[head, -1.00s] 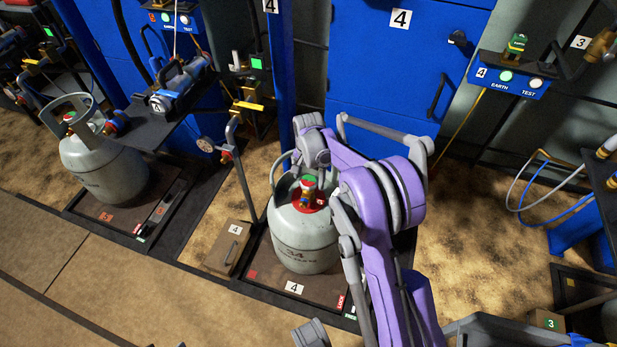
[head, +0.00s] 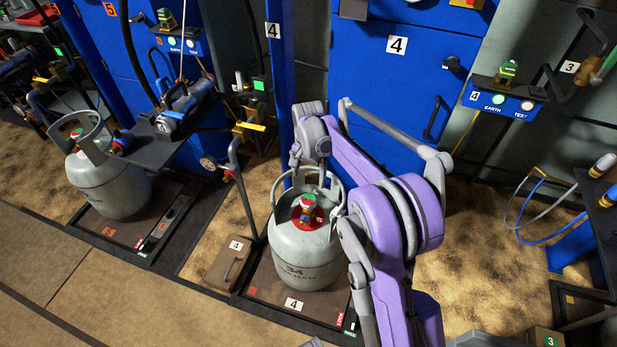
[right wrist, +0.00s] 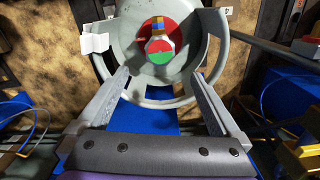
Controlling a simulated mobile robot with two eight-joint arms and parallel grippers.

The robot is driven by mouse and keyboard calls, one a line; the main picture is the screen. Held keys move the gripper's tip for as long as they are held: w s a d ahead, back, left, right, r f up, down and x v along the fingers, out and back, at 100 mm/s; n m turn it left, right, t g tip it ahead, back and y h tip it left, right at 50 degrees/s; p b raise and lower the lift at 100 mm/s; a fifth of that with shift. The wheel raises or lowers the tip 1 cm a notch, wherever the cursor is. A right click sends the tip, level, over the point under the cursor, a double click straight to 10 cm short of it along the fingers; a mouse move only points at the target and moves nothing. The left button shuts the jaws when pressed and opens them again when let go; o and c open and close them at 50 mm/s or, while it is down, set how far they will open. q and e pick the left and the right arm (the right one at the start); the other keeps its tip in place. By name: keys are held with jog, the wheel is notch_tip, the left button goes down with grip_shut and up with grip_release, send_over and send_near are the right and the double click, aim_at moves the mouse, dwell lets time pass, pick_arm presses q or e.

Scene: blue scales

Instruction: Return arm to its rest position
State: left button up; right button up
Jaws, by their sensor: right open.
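My right arm, purple and grey, reaches in from the bottom right in the head view. My right gripper (head: 297,170) is at the back of the collar of a grey gas cylinder (head: 304,252) marked 34. The cylinder stands upright on a platform (head: 268,290) labelled 4. Its red and green valve top (head: 307,203) shows clear of the fingers. In the right wrist view the gripper (right wrist: 160,85) is open, its fingers wide apart with nothing held. The cylinder (right wrist: 135,45) and its collar lie beyond them. My left gripper is not in view.
Blue cabinets (head: 385,75) stand behind the arm. A second cylinder (head: 107,185) stands on a platform at the left, beside a dark shelf (head: 145,145) with a valve device. Hoses (head: 530,215) hang at the right. Sandy floor (head: 475,260) is open right of the arm.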

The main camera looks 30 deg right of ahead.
dwell(0.3)
jog(key=s+a+r+n+t, duration=0.1)
jog(key=s+a+r+n, duration=0.2)
jog(key=s, duration=0.4)
jog(key=s+a+r+n+t, duration=0.1)
jog(key=s+a+r+n, duration=0.15)
jog(key=s+a, duration=0.35)
jog(key=s+a+r+n+t, duration=0.1)
jog(key=s+a+r+n, duration=0.15)
jog(key=s, duration=0.65)
jog(key=s+a+f+n+t, duration=0.25)
jog(key=s+f+n, duration=0.2)
jog(key=s, duration=0.45)
pick_arm(q)
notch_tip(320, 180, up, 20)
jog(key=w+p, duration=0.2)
jog(key=p, duration=1.5)
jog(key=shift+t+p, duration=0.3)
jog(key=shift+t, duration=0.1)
pick_arm(e)
notch_tip(320, 180, up, 20)
jog(key=w, duration=0.2)
jog(key=shift+w+a, duration=0.25)
jog(key=shift+a, duration=0.05)
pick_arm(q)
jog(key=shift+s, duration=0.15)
pick_arm(e)
jog(key=shift+s, duration=0.1)
